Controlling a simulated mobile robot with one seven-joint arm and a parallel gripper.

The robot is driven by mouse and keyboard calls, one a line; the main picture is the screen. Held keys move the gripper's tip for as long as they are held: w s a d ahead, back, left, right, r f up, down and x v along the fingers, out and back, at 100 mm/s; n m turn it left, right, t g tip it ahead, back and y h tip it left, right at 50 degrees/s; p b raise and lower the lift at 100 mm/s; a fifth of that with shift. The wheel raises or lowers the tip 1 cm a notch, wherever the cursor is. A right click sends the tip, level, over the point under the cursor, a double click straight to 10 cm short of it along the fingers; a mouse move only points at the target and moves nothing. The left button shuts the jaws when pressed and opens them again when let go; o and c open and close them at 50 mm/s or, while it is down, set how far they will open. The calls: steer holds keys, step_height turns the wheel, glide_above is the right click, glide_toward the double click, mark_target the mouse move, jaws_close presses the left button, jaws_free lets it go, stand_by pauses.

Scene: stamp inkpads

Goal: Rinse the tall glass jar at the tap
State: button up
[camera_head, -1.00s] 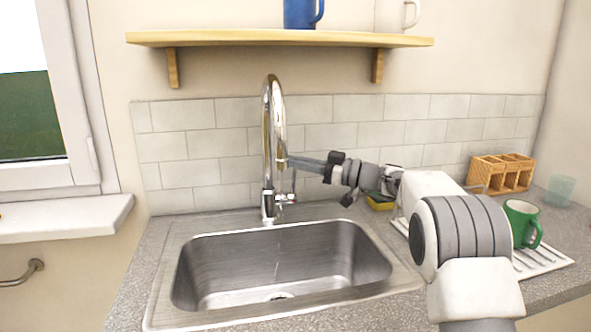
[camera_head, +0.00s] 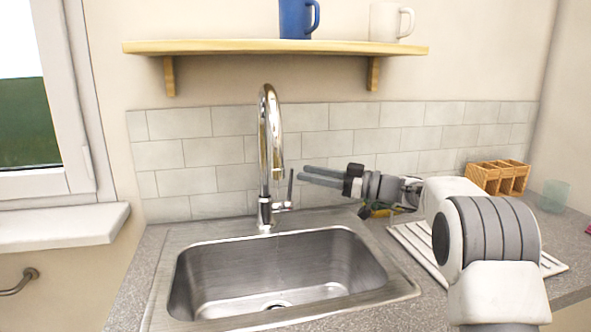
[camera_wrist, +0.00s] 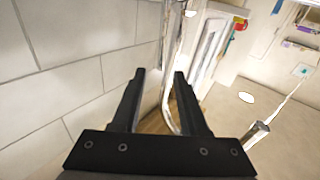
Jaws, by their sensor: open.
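A chrome tap (camera_head: 268,135) with a tall curved spout stands behind the sink (camera_head: 280,275). Its thin side lever (camera_head: 290,185) points upward. A faint vertical line below the spout may be a thin water stream; I cannot tell for sure. My gripper (camera_head: 303,174) is open and empty, just right of the lever, with its fingers pointing left. In the wrist view my gripper (camera_wrist: 159,74) shows its two fingers apart with nothing held. A pale greenish see-through glass (camera_head: 555,196) stands far right on the counter; I cannot tell whether it is the tall jar.
A wooden shelf (camera_head: 275,47) above holds a blue mug (camera_head: 297,18) and a white mug (camera_head: 390,21). A wooden divided box (camera_head: 498,178) stands at the back right. A white ribbed draining mat (camera_head: 412,245) lies right of the sink, partly behind my arm. The sink basin looks empty.

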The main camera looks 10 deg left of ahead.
steer(key=s+d+p, duration=0.1)
steer(key=d, duration=1.1)
steer(key=shift+s+f, duration=0.35)
steer(key=shift+f, duration=0.1)
